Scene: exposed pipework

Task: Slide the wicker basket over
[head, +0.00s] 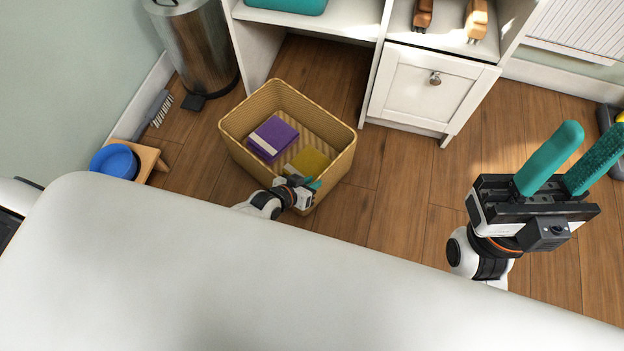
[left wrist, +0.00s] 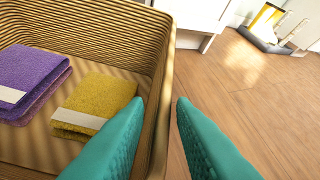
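The tan wicker basket (head: 237,140) stands on the wood floor in the middle of the head view, in front of a white shelf unit. It holds a folded purple cloth (head: 272,138) and a folded yellow cloth (head: 308,163). My left gripper (head: 314,184) is at the basket's near right corner. In the left wrist view its teal fingers (left wrist: 161,110) are apart, one inside and one outside the basket wall (left wrist: 162,75). Floor shows between the wall and the outer finger. My right gripper (head: 568,160) is open and empty over the floor at the right.
The white shelf unit (head: 432,88) has an open bay behind the basket. A metal bin (head: 195,45), a brush (head: 158,108) and a blue bowl (head: 115,160) on a small wooden stool stand at the left. The floor right of the basket is clear.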

